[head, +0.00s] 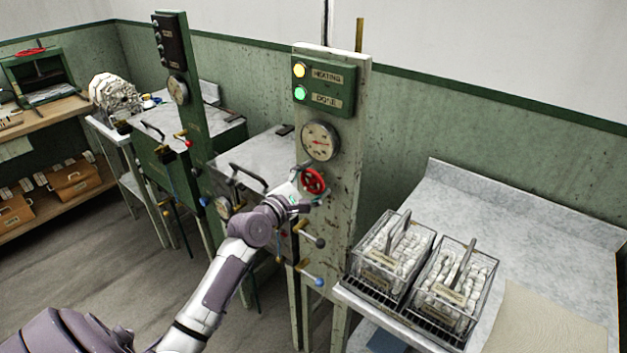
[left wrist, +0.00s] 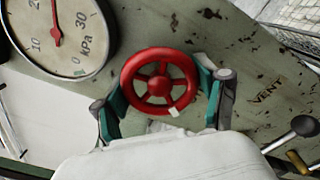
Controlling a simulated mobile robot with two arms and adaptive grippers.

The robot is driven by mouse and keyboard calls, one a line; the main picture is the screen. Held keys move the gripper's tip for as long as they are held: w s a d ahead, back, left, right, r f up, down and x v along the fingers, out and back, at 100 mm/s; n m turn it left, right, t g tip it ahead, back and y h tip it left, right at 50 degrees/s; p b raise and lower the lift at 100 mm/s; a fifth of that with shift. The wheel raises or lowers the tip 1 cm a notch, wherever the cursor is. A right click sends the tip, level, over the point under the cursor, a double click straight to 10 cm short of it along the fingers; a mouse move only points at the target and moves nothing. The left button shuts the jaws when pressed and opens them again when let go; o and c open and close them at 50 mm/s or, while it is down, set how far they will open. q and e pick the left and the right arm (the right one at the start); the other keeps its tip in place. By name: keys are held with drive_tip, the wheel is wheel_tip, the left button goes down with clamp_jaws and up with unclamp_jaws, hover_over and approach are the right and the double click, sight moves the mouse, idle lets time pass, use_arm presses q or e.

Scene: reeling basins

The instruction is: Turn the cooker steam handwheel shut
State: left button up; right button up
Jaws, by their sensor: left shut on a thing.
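The red handwheel (head: 313,181) is on the front of a pale green, chipped post (head: 343,160), below a round pressure gauge (head: 319,141). My left gripper (head: 309,190) is at the wheel and partly covers it. In the left wrist view the handwheel (left wrist: 159,81) sits between the two teal fingers of my left gripper (left wrist: 162,95), which is shut on its rim. A small white mark shows on the wheel's lower right rim. The gauge (left wrist: 60,30) also shows there, its needle near 20 kPa. My right gripper is not in view.
Levers with dark and blue knobs (head: 318,281) stick out below the wheel, near "VENT" lettering. A panel (head: 324,84) above has "HEATING" and "DONE" lamps lit. Two wire baskets of white cocoons (head: 391,252) stand on the right counter, close to the post.

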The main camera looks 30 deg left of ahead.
use_arm(q)
drive_tip(key=m, duration=0.3)
drive_tip(key=shift+m, duration=0.4)
drive_tip(key=m, duration=0.3)
drive_tip(key=shift+m, duration=0.3)
drive_tip(key=m, duration=0.3)
drive_tip(key=shift+m, duration=0.3)
drive_tip(key=m, duration=0.3)
drive_tip(key=shift+m, duration=0.3)
drive_tip(key=m, duration=0.3)
drive_tip(key=shift+m, duration=0.3)
drive_tip(key=m+p, duration=0.1)
drive_tip(key=m, duration=0.2)
drive_tip(key=shift+f+m, duration=0.1)
drive_tip(key=shift+m, duration=0.2)
drive_tip(key=m, duration=0.4)
drive_tip(key=shift+m, duration=1.5)
